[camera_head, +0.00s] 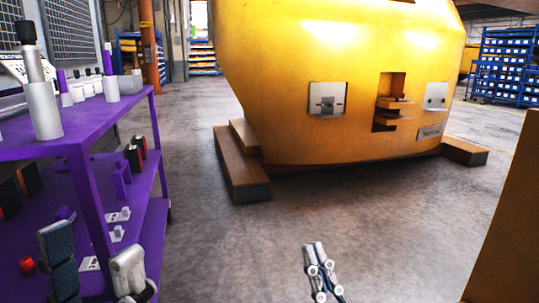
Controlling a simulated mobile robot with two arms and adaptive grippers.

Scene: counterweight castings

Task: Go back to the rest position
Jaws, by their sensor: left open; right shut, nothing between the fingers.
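My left gripper (94,262) is at the lower left of the head view, in front of the purple shelf cart (95,205). Its two fingers stand wide apart, with nothing between them. My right gripper (315,250) is at the bottom centre, over the bare floor. Its fingers are together and hold nothing. Both grippers point up in the picture and only their front parts show. The yellow counterweight casting (330,60) stands beyond them, apart from both.
The casting rests near brown wooden blocks (240,175). The cart carries grey cylinders (43,110) and small parts. A brown-orange surface (512,225) fills the right edge. Blue racks (505,65) stand far back. The grey floor (390,225) between cart and casting is clear.

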